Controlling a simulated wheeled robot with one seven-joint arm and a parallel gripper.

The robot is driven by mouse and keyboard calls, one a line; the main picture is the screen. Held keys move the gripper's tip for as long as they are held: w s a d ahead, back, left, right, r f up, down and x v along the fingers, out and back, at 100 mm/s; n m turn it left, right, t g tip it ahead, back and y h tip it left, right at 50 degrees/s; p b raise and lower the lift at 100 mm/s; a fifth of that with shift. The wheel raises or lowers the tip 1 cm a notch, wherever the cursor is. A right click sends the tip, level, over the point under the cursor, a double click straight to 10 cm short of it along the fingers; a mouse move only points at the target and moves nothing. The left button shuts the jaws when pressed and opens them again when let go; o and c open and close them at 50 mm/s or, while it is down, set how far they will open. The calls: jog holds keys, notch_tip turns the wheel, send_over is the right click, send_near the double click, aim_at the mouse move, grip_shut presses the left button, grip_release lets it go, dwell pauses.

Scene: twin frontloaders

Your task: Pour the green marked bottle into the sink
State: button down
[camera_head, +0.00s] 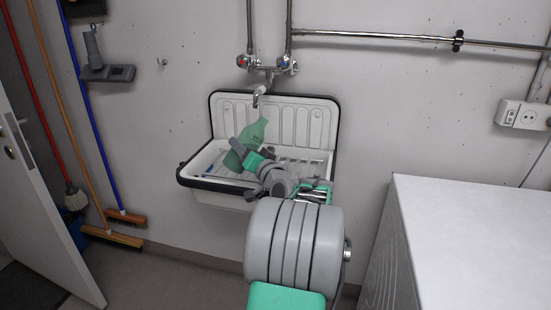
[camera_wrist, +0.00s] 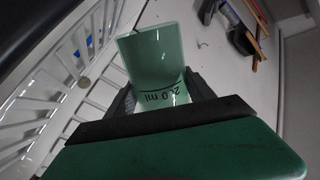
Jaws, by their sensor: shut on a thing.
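The green bottle (camera_head: 254,132) is in my gripper (camera_head: 247,158), over the white sink (camera_head: 218,101) with its black rim. In the head view the bottle is tilted, with one narrower end up to the right and its lower part behind the gripper. In the wrist view the green bottle (camera_wrist: 155,58) sits between the fingers and shows a "ml" marking. My gripper is shut on it. Whether any liquid is in it or flowing out cannot be told.
A tap (camera_head: 260,92) hangs above the sink, close to the bottle. A white-topped machine (camera_head: 470,225) stands at the right. Brooms (camera_head: 92,115) lean on the left wall beside an open door (camera_head: 40,180). The floor between is clear.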

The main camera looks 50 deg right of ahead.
jog(key=shift+w+a+r+m+p, duration=0.15)
jog(key=shift+a+m+p, duration=0.1)
jog(key=shift+m+p, duration=0.6)
jog(key=shift+w+a+f+m+p, duration=0.2)
jog(key=shift+m+p, duration=0.25)
jog(key=shift+p, duration=0.75)
jog(key=shift+a+f+m, duration=0.1)
jog(key=shift+a+m, duration=0.1)
jog(key=shift+m, duration=0.2)
jog(key=shift+w+a+m+h+p, duration=0.2)
jog(key=shift+m+p, duration=0.7)
jog(key=shift+p, duration=0.65)
jog(key=shift+w+a+m+h+p, duration=0.1)
jog(key=shift+a+m+h+p, duration=0.15)
jog(key=shift+m+p, duration=1)
jog(key=shift+s+d+m+p, duration=0.25)
jog(key=shift+d+m+p, duration=0.15)
jog(key=shift+m+p, duration=0.3)
jog(key=shift+f+m, duration=0.65)
jog(key=shift+m, duration=0.2)
jog(key=shift+r+h+p, duration=0.25)
jog(key=shift+r+p, duration=0.05)
jog(key=shift+p, duration=0.15)
jog(key=shift+s+d+r+m+p, duration=0.15)
jog(key=shift+r+m+p, duration=0.4)
jog(key=shift+m+p, duration=0.45)
